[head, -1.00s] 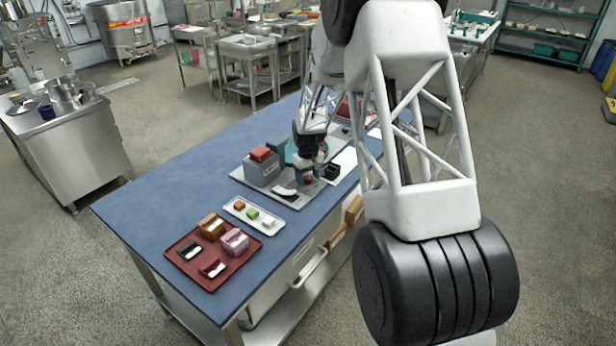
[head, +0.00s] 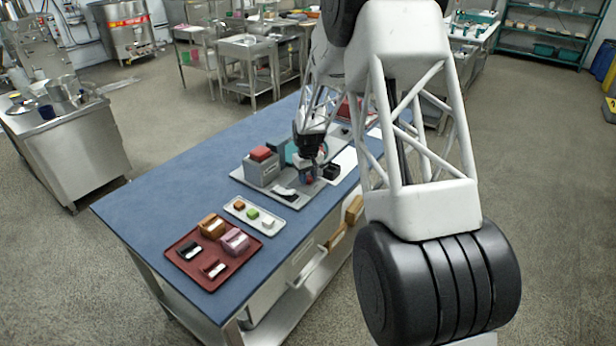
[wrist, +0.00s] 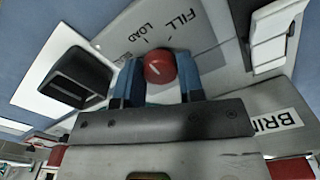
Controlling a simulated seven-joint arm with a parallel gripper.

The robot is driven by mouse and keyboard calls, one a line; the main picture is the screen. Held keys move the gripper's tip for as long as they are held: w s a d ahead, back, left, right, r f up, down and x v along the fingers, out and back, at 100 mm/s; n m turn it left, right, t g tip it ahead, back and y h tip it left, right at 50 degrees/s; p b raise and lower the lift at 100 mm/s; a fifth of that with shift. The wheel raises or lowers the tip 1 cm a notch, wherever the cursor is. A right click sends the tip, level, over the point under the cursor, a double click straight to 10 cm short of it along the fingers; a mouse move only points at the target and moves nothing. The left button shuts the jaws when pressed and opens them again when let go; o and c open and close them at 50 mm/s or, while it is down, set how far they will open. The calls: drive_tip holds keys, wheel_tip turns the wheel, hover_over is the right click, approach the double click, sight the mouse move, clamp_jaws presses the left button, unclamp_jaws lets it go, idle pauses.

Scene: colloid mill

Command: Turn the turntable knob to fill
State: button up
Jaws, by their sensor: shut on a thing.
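The red round turntable knob (wrist: 159,68) sits on a light grey plate between my gripper's two blue fingers in the wrist view. It has a thin pale pointer line; I cannot tell for sure which label it points to. My gripper (wrist: 158,78) is shut on the knob. In the head view my gripper (head: 309,174) is low over the grey station, and the knob is mostly hidden there.
A black block (wrist: 80,75) and a white-and-black part (wrist: 270,35) stand close on either side of the fingers. A BRINE label (wrist: 277,121) shows nearby. On the blue table are a white tray (head: 232,214) and a dark red tray (head: 222,280) holding small items.

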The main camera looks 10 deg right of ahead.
sight(308, 177)
drive_tip(key=m, duration=0.5)
drive_tip(key=shift+m, duration=0.3)
drive_tip(key=m, duration=0.5)
drive_tip(key=shift+m, duration=0.4)
drive_tip(key=o, duration=0.9)
drive_tip(key=shift+r, duration=0.1)
drive_tip(key=shift+r, duration=3.85)
